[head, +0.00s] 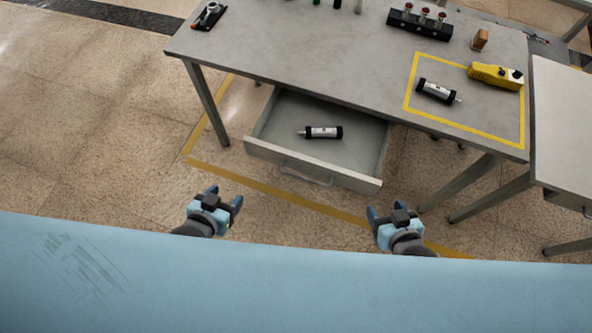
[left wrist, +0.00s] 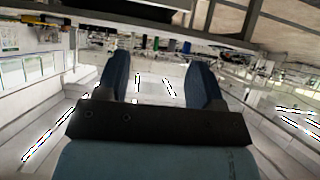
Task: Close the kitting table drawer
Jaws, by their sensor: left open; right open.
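The kitting table (head: 300,62) has a grey top. Its drawer (head: 360,150) is pulled out toward me, with a handle (head: 306,176) on the front panel. A black and white cylindrical tool (head: 323,132) lies inside the drawer. My left gripper (head: 224,193) is open and empty, in front and to the left of the drawer, apart from it. My right gripper (head: 387,209) is open and empty, in front of the drawer's right end, apart from it. The left wrist view shows the left gripper's two fingers (left wrist: 160,75) spread with nothing between them.
On the table, a yellow-taped square (head: 410,95) holds another cylindrical tool (head: 437,91) and a yellow device (head: 495,75). A black rack (head: 420,24) and an orange-brown block (head: 480,39) stand behind. Another table (head: 560,120) stands at the right. Floor between my grippers is clear.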

